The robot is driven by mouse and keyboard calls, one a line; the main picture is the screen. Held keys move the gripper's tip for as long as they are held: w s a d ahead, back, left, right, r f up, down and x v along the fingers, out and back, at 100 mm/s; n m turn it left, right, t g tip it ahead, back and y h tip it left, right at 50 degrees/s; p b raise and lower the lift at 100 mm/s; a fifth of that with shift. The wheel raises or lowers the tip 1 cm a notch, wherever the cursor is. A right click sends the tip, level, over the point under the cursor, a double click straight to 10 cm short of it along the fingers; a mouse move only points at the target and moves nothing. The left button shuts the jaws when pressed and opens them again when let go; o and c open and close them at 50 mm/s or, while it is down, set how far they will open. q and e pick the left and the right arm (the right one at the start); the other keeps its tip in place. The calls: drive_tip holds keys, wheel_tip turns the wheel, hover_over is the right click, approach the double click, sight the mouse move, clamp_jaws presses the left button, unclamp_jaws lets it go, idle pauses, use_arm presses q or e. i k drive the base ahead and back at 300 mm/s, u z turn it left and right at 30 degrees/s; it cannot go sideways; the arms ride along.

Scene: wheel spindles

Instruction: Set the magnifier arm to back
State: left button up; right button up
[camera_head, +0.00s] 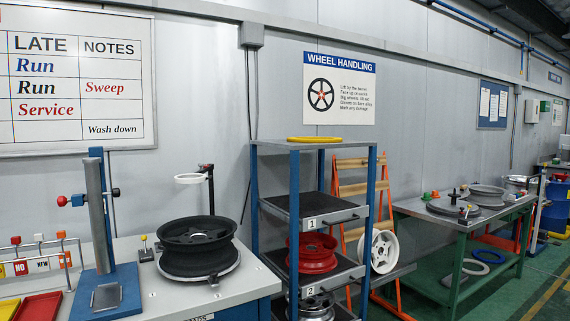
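What looks like the magnifier arm (208,190) stands on the grey bench (240,282) at the left. It has a dark upright post with a small red part near its top. A white ring (190,178) sits level at the post's top and reaches out to the left. A black wheel (197,230) lies on a round stand in front of the post and hides the post's foot. Neither of my grippers is in view.
A blue stand with a grey column (98,215) and red knob is left of the wheel. Tags (42,265) and red and yellow trays are farther left. A blue-framed rack (318,143) holds wheels to the right. A green workbench (470,228) stands beyond.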

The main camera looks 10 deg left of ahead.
sight(202, 170)
drive_tip(key=z, duration=1.2)
drive_tip(key=i, duration=1.75)
drive_tip(key=u, duration=2.1)
